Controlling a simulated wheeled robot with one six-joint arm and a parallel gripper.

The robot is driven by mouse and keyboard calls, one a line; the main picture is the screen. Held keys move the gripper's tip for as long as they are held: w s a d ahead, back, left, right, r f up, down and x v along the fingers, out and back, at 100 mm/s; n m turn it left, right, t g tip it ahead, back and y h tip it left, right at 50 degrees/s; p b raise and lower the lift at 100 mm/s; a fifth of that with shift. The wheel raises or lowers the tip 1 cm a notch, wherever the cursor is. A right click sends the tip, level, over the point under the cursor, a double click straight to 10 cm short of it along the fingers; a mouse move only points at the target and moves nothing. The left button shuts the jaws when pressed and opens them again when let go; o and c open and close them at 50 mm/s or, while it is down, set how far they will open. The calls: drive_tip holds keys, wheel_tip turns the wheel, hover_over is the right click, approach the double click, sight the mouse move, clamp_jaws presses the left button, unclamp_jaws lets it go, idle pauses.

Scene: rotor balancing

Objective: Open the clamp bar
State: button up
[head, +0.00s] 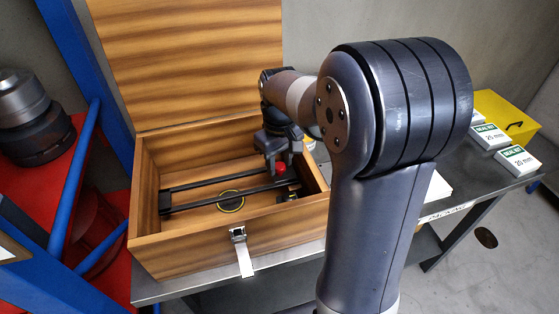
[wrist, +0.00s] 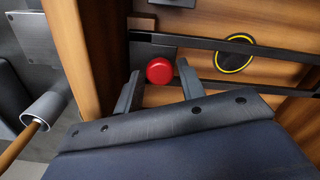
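The black clamp bar (head: 218,195) lies across the inside of an open wooden box in the head view. In the wrist view the dark rail (wrist: 280,52) runs left to right. A red knob (head: 281,168) sits near the bar's right end; it also shows in the wrist view (wrist: 159,71). My gripper (head: 273,165) points down into the box at the knob. Its two fingers are apart, one on each side of the knob in the wrist view, with gaps visible. Whether the fingertips are level with the knob I cannot tell.
The wooden box (head: 190,252) stands on a dark table, its lid (head: 190,60) upright behind. A yellow-black ring (head: 231,206) is on the box floor. A metal latch (head: 243,255) hangs in front. Blue posts stand at left; a yellow bin (head: 505,112) and small boxes at right.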

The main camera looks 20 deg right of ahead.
drive_tip(key=shift+f, duration=0.1)
drive_tip(key=shift+c, duration=0.6)
clamp_jaws()
